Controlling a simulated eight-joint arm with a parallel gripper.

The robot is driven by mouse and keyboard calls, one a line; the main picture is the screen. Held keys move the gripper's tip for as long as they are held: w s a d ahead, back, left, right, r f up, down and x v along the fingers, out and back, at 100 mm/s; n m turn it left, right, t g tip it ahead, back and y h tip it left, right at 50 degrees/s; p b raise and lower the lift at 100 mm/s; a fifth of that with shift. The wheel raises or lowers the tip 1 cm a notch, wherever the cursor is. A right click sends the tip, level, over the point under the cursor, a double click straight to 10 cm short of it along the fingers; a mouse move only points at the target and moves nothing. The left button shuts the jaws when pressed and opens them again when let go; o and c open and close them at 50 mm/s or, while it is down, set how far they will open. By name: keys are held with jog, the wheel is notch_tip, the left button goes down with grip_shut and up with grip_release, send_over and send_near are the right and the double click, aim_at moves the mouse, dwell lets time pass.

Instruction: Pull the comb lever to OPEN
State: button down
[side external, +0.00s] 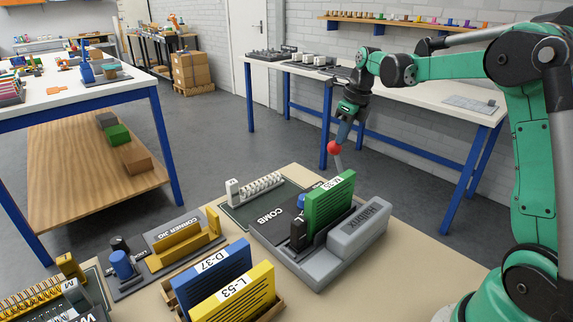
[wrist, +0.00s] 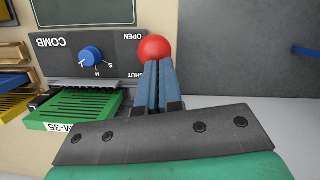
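The comb lever has a red ball knob (side external: 334,148) on a pale rod, at the far right side of the grey comb binder (side external: 292,256). My gripper (side external: 339,139) points down at the knob from above, its blue fingertips at or touching it. In the wrist view the red knob (wrist: 154,47) shows just beyond the fingertips (wrist: 158,64), which lie close together with no clear gap. The knob is not seen between them; whether they touch it I cannot tell. The OPEN label (wrist: 132,36) and SHUT label (wrist: 134,76) are beside the lever. The rod is hidden in the wrist view.
A green M-35 book (side external: 331,204) stands upright in the binder, beside a grey block (side external: 359,231). A blue D-37 book (side external: 211,277), a yellow L-53 book (side external: 233,295) and a corner jig (side external: 182,241) are to the left. The bench right of the binder is clear.

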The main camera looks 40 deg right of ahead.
jog(key=shift+w+a+f, duration=0.1)
jog(key=shift+w, duration=0.25)
dwell(0.3)
jog(key=w+v, duration=0.2)
jog(key=v, duration=0.9)
jog(key=shift+w+d+r, duration=0.4)
jog(key=shift+w+r, duration=0.05)
jog(key=shift+w, duration=0.1)
